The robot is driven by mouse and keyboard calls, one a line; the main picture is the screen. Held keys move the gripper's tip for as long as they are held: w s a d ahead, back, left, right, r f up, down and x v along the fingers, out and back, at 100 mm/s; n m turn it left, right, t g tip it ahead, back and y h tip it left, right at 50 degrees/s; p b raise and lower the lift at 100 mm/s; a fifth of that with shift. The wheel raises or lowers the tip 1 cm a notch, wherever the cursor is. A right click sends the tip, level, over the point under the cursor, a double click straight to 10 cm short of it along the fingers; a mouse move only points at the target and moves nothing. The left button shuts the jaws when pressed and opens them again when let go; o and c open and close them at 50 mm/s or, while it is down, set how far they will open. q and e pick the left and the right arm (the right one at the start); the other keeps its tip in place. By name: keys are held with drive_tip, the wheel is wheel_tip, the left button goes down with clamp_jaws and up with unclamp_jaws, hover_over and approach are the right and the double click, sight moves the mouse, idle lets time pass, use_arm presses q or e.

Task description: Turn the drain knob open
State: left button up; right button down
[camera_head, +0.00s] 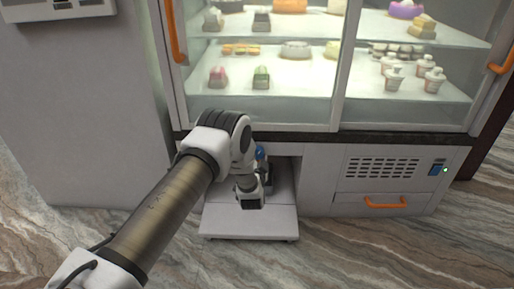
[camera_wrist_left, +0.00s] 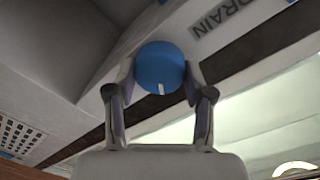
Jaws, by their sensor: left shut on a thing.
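The drain knob (camera_wrist_left: 158,66) is a round blue cap with a short white mark near its lower edge in the left wrist view. A "DRAIN" label (camera_wrist_left: 214,19) is printed on the pale panel beside it. My left gripper (camera_wrist_left: 160,85) is shut on the knob, with one finger at each side of it. In the head view a bit of the blue knob (camera_head: 260,153) shows under the counter, beyond my left arm. My left wrist hides most of the gripper there. My right gripper is not in view.
The glass display case (camera_head: 260,70) with sweets stands above. A pale pull-out shelf (camera_head: 225,222) lies below my left wrist. To the right are a vent grille (camera_head: 382,168), an orange drawer handle (camera_head: 385,203) and a blue switch (camera_head: 437,169). The marbled floor in front is clear.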

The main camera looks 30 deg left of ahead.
use_arm(q)
drive_tip(key=m+p, duration=0.2)
drive_tip(key=shift+r+m, duration=0.15)
drive_tip(key=shift+m, duration=0.25)
drive_tip(key=m+p, duration=0.1)
drive_tip(key=m, duration=0.1)
drive_tip(key=shift+m+p, duration=0.3)
drive_tip(key=shift+p, duration=0.05)
drive_tip(key=shift+f+m+p, duration=0.2)
drive_tip(key=shift+m+p, duration=0.3)
drive_tip(key=shift+m, duration=0.7)
drive_tip(key=shift+d+f+m+p, duration=0.15)
drive_tip(key=shift+m+p, duration=0.25)
drive_tip(key=shift+m, duration=1.1)
drive_tip(key=shift+g+y, duration=0.3)
drive_tip(key=o, duration=1.2)
drive_tip(key=shift+c, duration=0.2)
